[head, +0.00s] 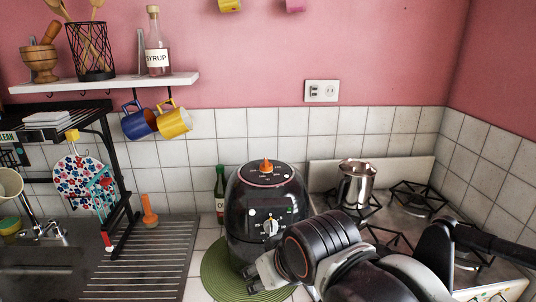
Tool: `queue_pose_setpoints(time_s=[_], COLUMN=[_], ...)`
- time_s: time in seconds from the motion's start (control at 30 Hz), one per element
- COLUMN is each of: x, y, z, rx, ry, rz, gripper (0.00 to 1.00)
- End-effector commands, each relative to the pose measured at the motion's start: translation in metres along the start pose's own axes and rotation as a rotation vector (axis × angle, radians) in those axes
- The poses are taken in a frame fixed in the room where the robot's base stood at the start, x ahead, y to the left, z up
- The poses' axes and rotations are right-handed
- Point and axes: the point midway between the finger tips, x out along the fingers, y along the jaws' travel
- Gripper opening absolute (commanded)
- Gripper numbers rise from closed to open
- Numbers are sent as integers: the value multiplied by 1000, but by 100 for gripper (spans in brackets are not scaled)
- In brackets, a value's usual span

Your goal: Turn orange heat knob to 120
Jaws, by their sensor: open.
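A black air fryer (245,220) stands upright on a round green mat (213,268) in the middle of the head view. The orange heat knob (266,166) sits on its top, inside a ring of markings too small to read. A pale dial (271,227) is on its front. My gripper (254,278) is low in front of the fryer, below the front dial and well below the orange knob. It is open, and its fingers are partly hidden by my own wrist. I see nothing held in it.
A steel pot (357,184) stands on the stove (420,228) to the right. A green bottle (220,190) is behind the fryer's left side. Blue (138,122) and yellow mugs (175,122) hang under the shelf (110,83). The space above the orange knob is clear.

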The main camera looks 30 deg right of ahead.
Motion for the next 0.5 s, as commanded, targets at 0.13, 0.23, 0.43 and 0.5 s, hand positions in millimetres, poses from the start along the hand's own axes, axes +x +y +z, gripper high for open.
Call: queue_pose_setpoints(time_s=[0.13, 0.23, 0.43, 0.5], x=[-10, -16, -31, -38], y=[3, 5, 11, 14], z=[-16, -27, -57, -70], rx=[-33, -62, -141, -176], ry=[-18, -33, -75, -94], rz=[3, 5, 7, 6], gripper=[51, 51, 51, 51])
